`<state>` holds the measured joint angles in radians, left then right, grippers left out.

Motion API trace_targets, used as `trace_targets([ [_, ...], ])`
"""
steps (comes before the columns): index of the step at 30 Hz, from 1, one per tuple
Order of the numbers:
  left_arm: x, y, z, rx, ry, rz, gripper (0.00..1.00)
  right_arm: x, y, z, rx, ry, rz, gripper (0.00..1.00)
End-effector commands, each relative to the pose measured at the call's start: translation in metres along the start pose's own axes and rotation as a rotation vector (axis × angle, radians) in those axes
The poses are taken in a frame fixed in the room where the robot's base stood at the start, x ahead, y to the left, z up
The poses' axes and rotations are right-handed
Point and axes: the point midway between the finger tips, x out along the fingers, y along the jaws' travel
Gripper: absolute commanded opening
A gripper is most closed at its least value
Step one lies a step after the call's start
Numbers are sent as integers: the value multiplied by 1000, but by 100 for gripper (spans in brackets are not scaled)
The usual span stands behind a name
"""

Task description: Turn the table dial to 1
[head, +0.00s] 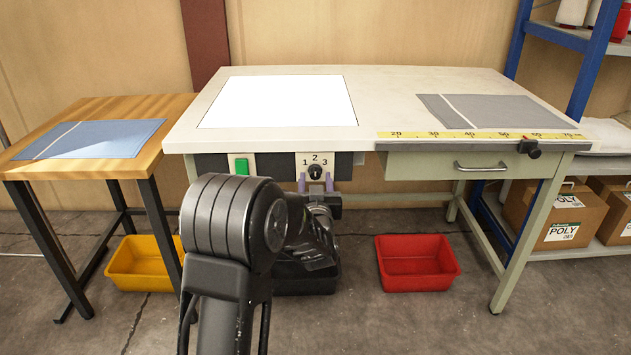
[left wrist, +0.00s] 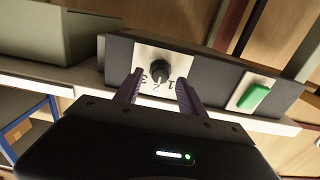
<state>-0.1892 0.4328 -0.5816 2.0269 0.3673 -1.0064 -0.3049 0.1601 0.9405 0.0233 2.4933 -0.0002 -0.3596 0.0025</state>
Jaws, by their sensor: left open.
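The table dial (head: 315,171) is a dark round knob on a white plate marked 1, 2 and 3, on the front panel of the white table (head: 390,95). In the left wrist view the dial (left wrist: 158,70) appears with its numbers turned upside down. I cannot tell for sure which number it points to. My left gripper (head: 315,184) is open just in front of the dial, its purple fingers to either side. In the wrist view the gripper (left wrist: 160,92) has its fingertips near the knob, with no visible grip on it. My right gripper is not in view.
A green button (head: 241,166) sits left of the dial on the same panel. A drawer handle (head: 481,167) is to the right. A yellow bin (head: 143,262), a red bin (head: 417,262) and a dark bin (head: 310,283) stand on the floor below.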

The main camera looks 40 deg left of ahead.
Motion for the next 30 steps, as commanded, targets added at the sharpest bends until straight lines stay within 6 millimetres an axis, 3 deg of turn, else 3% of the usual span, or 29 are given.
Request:
trace_targets([
  [4,11,0,0,1,0,0,47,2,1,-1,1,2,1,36],
  [12,12,0,0,1,-1,0,47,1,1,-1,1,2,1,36],
  [30,12,0,0,1,-1,1,0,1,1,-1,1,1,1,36],
])
